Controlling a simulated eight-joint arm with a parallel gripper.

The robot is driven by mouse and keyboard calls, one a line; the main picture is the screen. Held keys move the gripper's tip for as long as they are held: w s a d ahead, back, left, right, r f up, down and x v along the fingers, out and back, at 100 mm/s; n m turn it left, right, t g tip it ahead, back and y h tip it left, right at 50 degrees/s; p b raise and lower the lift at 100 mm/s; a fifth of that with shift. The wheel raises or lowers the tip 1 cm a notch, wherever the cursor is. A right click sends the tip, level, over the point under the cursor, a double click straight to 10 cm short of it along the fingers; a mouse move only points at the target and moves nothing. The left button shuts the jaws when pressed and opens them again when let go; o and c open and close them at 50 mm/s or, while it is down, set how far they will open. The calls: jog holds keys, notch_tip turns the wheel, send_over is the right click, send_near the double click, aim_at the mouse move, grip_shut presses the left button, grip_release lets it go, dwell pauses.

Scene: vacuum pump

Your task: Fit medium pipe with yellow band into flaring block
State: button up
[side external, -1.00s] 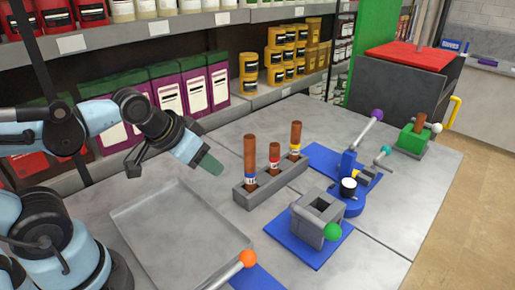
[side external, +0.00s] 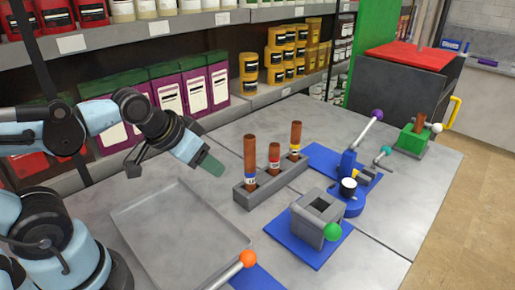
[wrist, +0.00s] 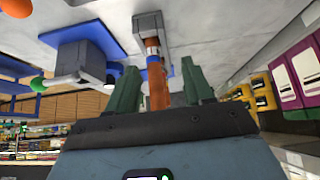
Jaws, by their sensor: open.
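The pipe with a yellow band (side external: 296,135) is copper-coloured and stands upright at the far right end of a grey rack (side external: 273,187). My gripper (side external: 211,165) is open and empty, in the air left of the rack and apart from the pipes in the side view. In the wrist view its two green fingers (wrist: 161,85) frame a copper pipe that looks like the blue-banded one. I cannot tell for sure which fixture is the flaring block. A grey block with a square opening (side external: 319,215) sits on a blue plate, with a green ball handle.
The blue-banded pipe (side external: 250,157) and red-banded pipe (side external: 274,155) share the rack. A blue tool (side external: 350,190) with ball handles stands right of it. A green block (side external: 411,140) holding a copper pipe is farther back. An empty grey tray (side external: 180,245) lies front left.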

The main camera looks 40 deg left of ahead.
jog(key=shift+o, duration=0.3)
notch_tip(320, 180, up, 10)
jog(key=w+d+r+n+g, duration=0.1)
jog(key=w+r, duration=0.1)
jog(key=w, duration=0.4)
jog(key=w+r+n+g, duration=0.1)
jog(key=w+r, duration=0.2)
jog(key=w, duration=0.3)
jog(key=n+g+y, duration=0.1)
send_over(297, 135)
jog(key=s, duration=0.3)
notch_tip(297, 135, down, 10)
jog(key=x, duration=1.1)
jog(key=shift+w+a+f, duration=0.15)
jog(key=shift+w+f, duration=0.1)
jog(key=shift+w, duration=0.1)
grip_shut()
